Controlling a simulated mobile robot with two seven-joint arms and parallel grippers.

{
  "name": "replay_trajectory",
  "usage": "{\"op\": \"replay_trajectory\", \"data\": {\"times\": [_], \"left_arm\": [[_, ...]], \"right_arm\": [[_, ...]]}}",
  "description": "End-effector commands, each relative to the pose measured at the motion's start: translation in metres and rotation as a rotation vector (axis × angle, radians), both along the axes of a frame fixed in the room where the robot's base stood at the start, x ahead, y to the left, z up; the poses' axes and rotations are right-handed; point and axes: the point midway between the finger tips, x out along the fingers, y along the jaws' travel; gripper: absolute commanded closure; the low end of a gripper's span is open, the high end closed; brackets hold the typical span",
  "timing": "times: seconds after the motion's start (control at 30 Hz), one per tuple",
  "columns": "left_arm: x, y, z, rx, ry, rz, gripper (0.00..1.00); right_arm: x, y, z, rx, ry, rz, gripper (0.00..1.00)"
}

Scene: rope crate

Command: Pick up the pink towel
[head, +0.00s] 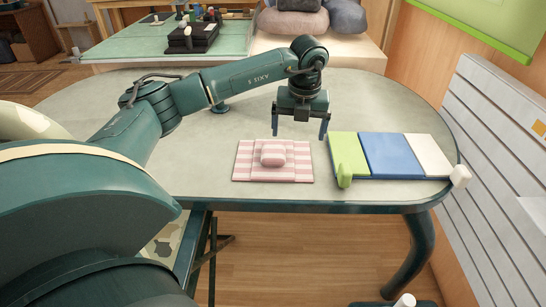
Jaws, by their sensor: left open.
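The pink towel (245,172) is pink-and-white striped and lies on the rounded pale table near its front edge. It looks folded, with a smaller raised, rounded part in its middle. My left gripper (299,132) hangs over the table, pointing down, just behind and to the right of the towel. Its two fingers are apart with nothing between them, and it does not touch the towel. My right gripper does not show.
A flat mat with green, blue (391,155) and white panels lies right of the towel, with a small green object (345,171) at its front left corner. A small white object (460,176) is at the table's right edge. The table (390,105) is clear behind the mat.

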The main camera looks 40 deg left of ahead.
Motion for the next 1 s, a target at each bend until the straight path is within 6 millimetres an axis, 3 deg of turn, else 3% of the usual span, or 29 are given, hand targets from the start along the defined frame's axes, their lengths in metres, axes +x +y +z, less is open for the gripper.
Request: {"op": "replay_trajectory", "data": {"times": [0.03, 0.1, 0.2, 0.5, 0.77, 1.0], "left_arm": [[0.000, 0.018, 0.008, 0.055, -0.007, 0.048, 0.08], [-0.002, 0.034, 0.017, 0.105, -0.008, 0.095, 0.08], [-0.003, 0.046, 0.017, 0.137, -0.008, 0.128, 0.08], [0.001, 0.061, -0.034, 0.140, -0.006, 0.127, 0.08], [0.003, 0.066, -0.055, 0.138, -0.009, 0.126, 0.08], [0.001, 0.074, -0.089, 0.137, -0.007, 0.126, 0.08]], "right_arm": [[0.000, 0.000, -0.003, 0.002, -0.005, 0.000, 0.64], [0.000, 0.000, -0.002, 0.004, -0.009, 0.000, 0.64], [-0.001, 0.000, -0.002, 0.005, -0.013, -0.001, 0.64], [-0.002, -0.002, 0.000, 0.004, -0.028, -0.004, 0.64], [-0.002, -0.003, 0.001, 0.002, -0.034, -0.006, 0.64], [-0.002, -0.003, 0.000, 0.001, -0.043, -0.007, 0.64]]}}
